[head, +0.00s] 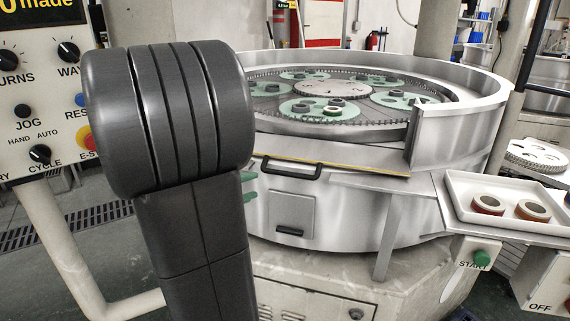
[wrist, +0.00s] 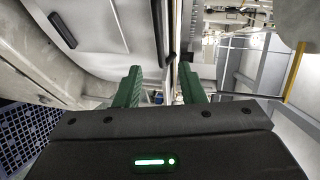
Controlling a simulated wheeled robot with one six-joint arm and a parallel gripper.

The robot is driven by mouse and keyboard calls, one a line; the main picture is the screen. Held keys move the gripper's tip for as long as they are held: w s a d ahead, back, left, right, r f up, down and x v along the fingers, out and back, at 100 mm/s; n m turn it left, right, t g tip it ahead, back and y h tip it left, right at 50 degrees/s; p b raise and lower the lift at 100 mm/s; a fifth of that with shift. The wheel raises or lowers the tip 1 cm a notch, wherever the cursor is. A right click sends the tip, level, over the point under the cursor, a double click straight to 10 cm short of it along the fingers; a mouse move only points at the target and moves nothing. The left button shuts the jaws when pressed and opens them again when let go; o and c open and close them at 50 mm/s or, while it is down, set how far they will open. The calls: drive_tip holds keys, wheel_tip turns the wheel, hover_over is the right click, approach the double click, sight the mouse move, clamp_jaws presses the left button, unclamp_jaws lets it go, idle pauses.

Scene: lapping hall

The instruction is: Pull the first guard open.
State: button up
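In the wrist view a dark bar that looks like this handle (wrist: 159,30) lies ahead, roughly in line with the gap between the fingers. My gripper (head: 248,185) shows only as green fingertips past my dark arm, left of and slightly below the handle. In the wrist view my gripper (wrist: 163,88) has its two green fingers apart, with nothing between them.
A small door with a dark handle (head: 290,230) is below the guard. A white tray (head: 466,217) with two rings sits at the right, above a START button box (head: 475,258). A control panel (head: 35,120) stands at the left. Green carriers (head: 318,107) lie inside the machine.

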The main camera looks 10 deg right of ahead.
sight(285, 174)
drive_tip(key=x, duration=1.3)
drive_tip(key=shift+w+d+p, duration=0.1)
drive_tip(key=shift+d+p, duration=0.2)
drive_tip(key=shift+p, duration=0.05)
clamp_jaws()
